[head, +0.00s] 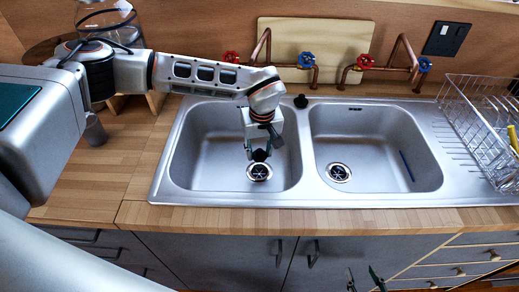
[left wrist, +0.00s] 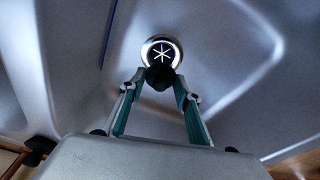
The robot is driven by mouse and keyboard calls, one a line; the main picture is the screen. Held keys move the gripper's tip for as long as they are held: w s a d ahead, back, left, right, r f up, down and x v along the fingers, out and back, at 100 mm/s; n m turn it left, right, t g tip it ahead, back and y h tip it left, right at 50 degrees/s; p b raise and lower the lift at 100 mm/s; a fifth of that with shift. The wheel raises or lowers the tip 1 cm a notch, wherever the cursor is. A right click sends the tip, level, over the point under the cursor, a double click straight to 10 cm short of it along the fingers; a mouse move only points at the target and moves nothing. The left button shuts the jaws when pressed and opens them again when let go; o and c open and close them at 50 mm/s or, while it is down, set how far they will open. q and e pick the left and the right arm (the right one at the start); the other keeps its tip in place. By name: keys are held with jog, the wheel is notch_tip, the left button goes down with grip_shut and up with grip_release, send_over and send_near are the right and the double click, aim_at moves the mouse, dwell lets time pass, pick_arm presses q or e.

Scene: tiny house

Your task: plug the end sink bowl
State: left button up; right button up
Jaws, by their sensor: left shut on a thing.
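The steel sink has two bowls. The left end bowl (head: 212,150) has an open drain (head: 259,172) with a star-shaped grate. My left gripper (head: 260,154) reaches down into this bowl. It is shut on a black plug (left wrist: 160,77), held just beside the drain (left wrist: 162,50) as seen in the left wrist view. Whether the plug touches the bowl floor I cannot tell. A second black plug (head: 301,101) stands on the back rim between the bowls. The right bowl (head: 365,130) has an uncovered drain (head: 339,173). My right gripper (head: 365,280) shows at the bottom edge, fingers apart and empty.
Red and blue taps (head: 307,60) on copper pipes stand behind the sink. A wire dish rack (head: 478,125) is on the right drainer. A blue stick (head: 407,166) lies in the right bowl. Wooden counter (head: 125,185) is clear at left.

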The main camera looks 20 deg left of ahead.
aim_at(260, 155)
pick_arm(q)
jog(key=shift+f+b, duration=1.3)
jog(key=shift+f, duration=1.55)
jog(key=shift+p, duration=0.5)
jog(key=shift+f+b, duration=0.45)
jog(key=shift+f, duration=0.4)
jog(key=o, duration=1)
jog(key=shift+r, duration=0.1)
jog(key=r, duration=0.4)
jog(key=s+r, duration=0.1)
jog(key=r, duration=0.3)
jog(key=d+r, duration=0.1)
jog(key=r, duration=0.2)
jog(key=shift+s+r, duration=0.35)
jog(key=shift+r, duration=0.05)
